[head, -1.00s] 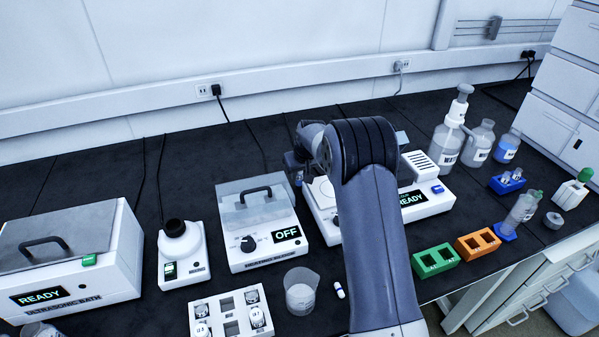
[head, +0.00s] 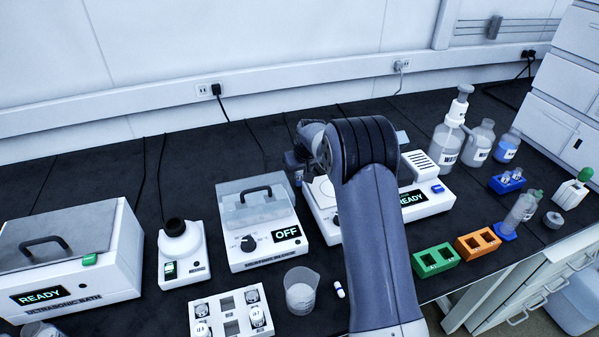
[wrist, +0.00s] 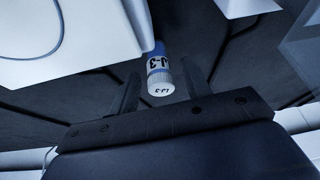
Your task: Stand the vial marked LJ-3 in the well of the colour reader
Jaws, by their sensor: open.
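The vial marked LJ-3 (wrist: 160,75) shows in the wrist view, with a white ribbed cap, a white label and blue lower down. My gripper (wrist: 160,88) is open, with one finger on each side of the vial and the cap toward the palm. Whether a finger touches it, and what its far end rests on, I cannot tell.
A white rack (head: 243,325) holds several vials at the front. A beaker (head: 301,292) and a small white-and-blue item (head: 339,290) lie near my arm. A heating block (head: 262,235) reads OFF. Green (head: 436,261) and orange (head: 478,243) racks and bottles stand right.

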